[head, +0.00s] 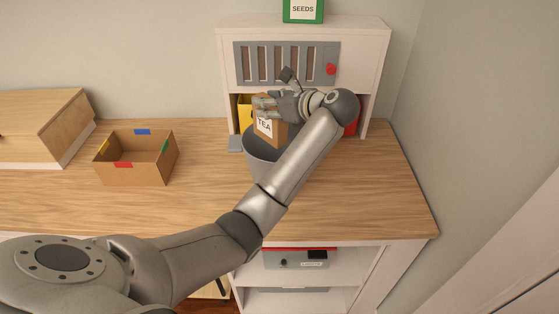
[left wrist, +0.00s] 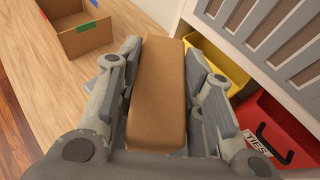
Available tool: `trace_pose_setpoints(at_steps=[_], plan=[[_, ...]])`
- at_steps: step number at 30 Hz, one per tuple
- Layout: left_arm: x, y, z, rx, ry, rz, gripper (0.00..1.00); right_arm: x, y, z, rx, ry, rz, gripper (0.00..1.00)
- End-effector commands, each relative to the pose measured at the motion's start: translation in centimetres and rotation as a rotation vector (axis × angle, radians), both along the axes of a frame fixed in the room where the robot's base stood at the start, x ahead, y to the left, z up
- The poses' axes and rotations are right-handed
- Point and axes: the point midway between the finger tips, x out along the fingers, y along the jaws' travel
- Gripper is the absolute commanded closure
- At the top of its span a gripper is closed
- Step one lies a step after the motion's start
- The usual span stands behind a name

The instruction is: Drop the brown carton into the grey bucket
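The brown carton (head: 275,134) bears a white label reading TEA. My left gripper (head: 266,104) is shut on its upper part, and the arm crosses the picture from the lower left. The carton is upright over the mouth of the grey bucket (head: 257,160), its lower end at or just inside the rim. The arm hides the bucket's right side. In the left wrist view, the carton (left wrist: 157,95) fills the space between the two fingers of my gripper (left wrist: 165,70). My right gripper is not in view.
An open cardboard box (head: 133,172) with coloured tabs stands on the wooden counter (head: 205,205) to the left. Behind the bucket is a white cabinet (head: 377,60) with a slatted grey panel. Yellow (left wrist: 215,66) and red (left wrist: 278,128) bins sit inside it.

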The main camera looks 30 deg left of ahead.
Motion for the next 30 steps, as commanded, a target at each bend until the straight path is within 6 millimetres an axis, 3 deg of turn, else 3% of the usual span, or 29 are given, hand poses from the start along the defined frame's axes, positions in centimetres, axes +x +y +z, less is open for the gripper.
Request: trace_pose_setpoints(at_steps=[1,5,17,30], plan=[[0.0,0.0,0.0,0.0,0.0,0.0,0.57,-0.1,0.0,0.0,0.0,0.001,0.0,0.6],[0.0,0.0,0.0,0.0,0.0,0.0,0.41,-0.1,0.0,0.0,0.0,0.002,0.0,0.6],[-0.1,-0.5,0.1,-0.002,-0.001,-0.003,0.4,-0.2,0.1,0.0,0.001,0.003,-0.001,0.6],[-1.9,-7.6,3.1,-0.004,0.0,-0.004,0.4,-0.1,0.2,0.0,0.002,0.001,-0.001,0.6]])
